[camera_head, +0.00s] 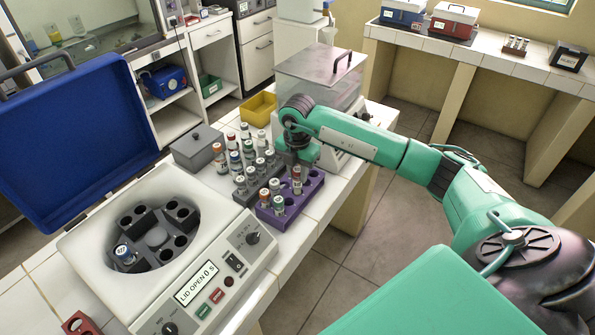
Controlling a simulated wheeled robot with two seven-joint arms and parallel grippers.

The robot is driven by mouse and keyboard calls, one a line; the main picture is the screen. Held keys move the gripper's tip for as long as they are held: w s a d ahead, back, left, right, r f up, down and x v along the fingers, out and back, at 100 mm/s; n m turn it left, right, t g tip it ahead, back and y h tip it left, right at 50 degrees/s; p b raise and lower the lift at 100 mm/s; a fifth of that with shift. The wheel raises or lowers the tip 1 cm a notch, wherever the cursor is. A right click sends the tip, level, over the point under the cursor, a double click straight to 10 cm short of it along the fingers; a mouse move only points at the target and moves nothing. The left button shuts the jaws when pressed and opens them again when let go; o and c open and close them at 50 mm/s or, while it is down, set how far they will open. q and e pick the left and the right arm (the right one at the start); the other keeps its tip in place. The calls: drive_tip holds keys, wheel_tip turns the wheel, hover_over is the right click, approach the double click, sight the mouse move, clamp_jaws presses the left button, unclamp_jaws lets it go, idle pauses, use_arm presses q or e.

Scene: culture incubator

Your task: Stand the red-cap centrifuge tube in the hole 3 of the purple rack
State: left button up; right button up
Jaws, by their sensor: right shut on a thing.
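The purple rack (300,205) sits on the white tiled counter, right of the open centrifuge. My right gripper (295,166) is over its far part, pointing down and shut on a tube with a reddish cap (297,180). That tube looks upright, at the far right part of the rack. I cannot tell how deep it sits in a hole, and hole numbers are too small to read. Several other tubes stand in the purple rack, one with a green cap (279,204) and one with a red cap (264,196). My left gripper is not in view.
A dark grey rack (243,196) with several tubes stands directly left of the purple rack. The centrifuge (100,240) has its blue lid (70,140) raised. A grey box (198,148), a yellow bin (258,108) and a clear-lidded device (318,78) stand behind.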

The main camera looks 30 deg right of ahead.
sight(298, 180)
drive_tip(key=shift+f+b, duration=1.05)
drive_tip(key=shift+f, duration=0.6)
drive_tip(key=o, duration=1.4)
drive_tip(key=shift+r, duration=0.15)
drive_tip(key=shift+r+p, duration=2.35)
drive_tip(key=shift+r, duration=1.3)
